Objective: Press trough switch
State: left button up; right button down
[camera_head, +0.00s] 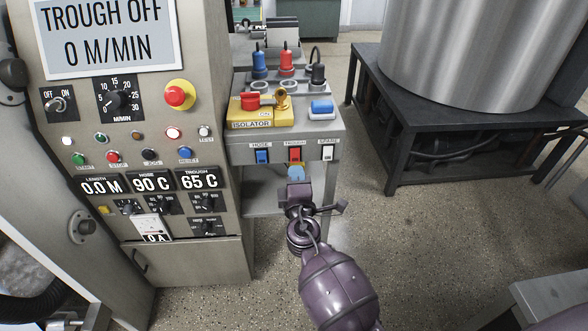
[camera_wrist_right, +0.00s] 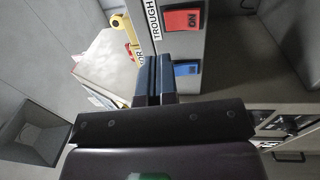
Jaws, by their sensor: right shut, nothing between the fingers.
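The trough switch (camera_head: 294,154) is a red rocker on the front of the grey switch box, under its label. In the right wrist view the red switch (camera_wrist_right: 182,21) shows the word ON, beside the TROUGH label (camera_wrist_right: 154,22). My right gripper (camera_head: 296,172) is shut and empty, its tips just below the red switch in the head view. In the wrist view its fingers (camera_wrist_right: 154,78) end near the switch panel. I cannot tell whether they touch it. The display (camera_head: 108,30) reads TROUGH OFF, 0 M/MIN. My left gripper is not in view.
A blue hose switch (camera_head: 262,157) is left of the red one, and a white spare switch (camera_head: 328,154) is right. A yellow isolator (camera_head: 258,110) sits above. The control panel (camera_head: 100,215) stands left. A dark stand (camera_head: 385,120) holds a metal drum at right.

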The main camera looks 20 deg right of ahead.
jog(key=r+v, duration=0.1)
jog(key=v, duration=0.6)
jog(key=shift+s+r, duration=0.15)
jog(key=shift+r, duration=0.2)
